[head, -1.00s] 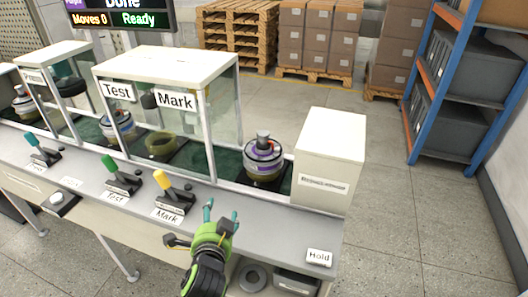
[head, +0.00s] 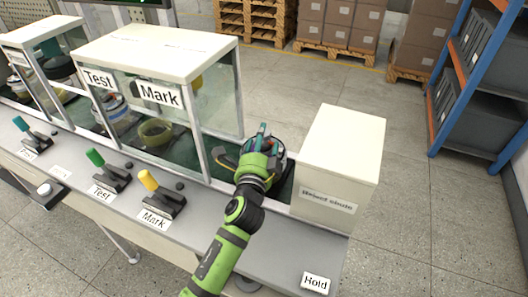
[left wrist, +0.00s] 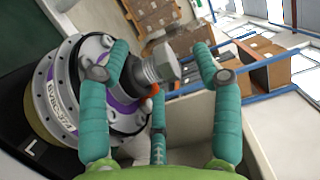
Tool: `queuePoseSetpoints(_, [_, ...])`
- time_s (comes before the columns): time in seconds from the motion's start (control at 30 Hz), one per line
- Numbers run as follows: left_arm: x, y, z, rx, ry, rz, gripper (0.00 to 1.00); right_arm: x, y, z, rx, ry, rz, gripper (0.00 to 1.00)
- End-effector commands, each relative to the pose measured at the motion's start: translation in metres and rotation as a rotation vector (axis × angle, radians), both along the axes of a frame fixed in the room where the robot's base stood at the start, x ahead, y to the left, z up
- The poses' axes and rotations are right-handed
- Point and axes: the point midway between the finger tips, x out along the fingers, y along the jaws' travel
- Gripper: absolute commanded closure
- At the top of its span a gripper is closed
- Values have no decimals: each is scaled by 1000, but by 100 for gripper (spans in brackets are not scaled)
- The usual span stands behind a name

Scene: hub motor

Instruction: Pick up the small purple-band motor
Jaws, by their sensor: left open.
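The purple-band motor (left wrist: 72,90) fills the left side of the left wrist view, with a silver flange, a purple band and a metal shaft (left wrist: 155,68). In the head view it is mostly hidden behind my left gripper (head: 262,138), at the open end of the line beside the reject chute. In the left wrist view, my left gripper (left wrist: 160,62) is open, its teal fingers spread around the shaft end. One finger overlaps the motor's edge in the picture; contact is unclear. My right gripper is not in view.
The white reject chute box (head: 338,160) stands just right of the gripper. The glass-sided Test and Mark booth (head: 150,55) is to the left, with another motor (head: 112,110) inside. Yellow (head: 150,182) and green (head: 97,158) levers line the front ledge.

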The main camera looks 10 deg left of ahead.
Motion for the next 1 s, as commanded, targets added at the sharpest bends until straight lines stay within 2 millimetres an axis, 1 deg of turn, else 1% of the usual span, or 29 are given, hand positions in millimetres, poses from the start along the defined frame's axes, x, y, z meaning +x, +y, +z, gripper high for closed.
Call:
queuePoseSetpoints(0.03, [9,1,1,1,-1,2,35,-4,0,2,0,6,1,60])
queuePoseSetpoints(0.07, [13,1,1,1,-1,2,35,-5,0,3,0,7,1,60])
queuePoseSetpoints(0.2, [30,2,0,-1,0,1,35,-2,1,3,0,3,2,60])
queuePoseSetpoints(0.3, [35,3,-1,-1,0,1,35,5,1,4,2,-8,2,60])
queuePoseSetpoints(0.4, [36,3,-1,-1,0,1,35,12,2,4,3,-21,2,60])
queuePoseSetpoints(0.5, [36,3,-1,-1,0,1,35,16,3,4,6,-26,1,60])
queuePoseSetpoints(0.53, [36,3,-1,-1,0,1,39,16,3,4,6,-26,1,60])
queuePoseSetpoints(0.57, [36,3,-1,-1,0,1,51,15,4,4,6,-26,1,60])
queuePoseSetpoints(0.6, [36,3,-1,-1,0,1,67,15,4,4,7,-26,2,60])
queuePoseSetpoints(0.67, [36,3,-1,-1,1,1,91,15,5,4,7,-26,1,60])
queuePoseSetpoints(0.7, [36,3,-2,-1,1,1,100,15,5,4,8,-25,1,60])
queuePoseSetpoints(0.77, [35,3,-2,-1,2,2,100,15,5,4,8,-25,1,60])
queuePoseSetpoints(0.8, [36,2,5,-1,-12,-1,100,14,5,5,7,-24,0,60])
queuePoseSetpoints(1.0, [36,2,4,0,-10,-1,100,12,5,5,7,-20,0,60])
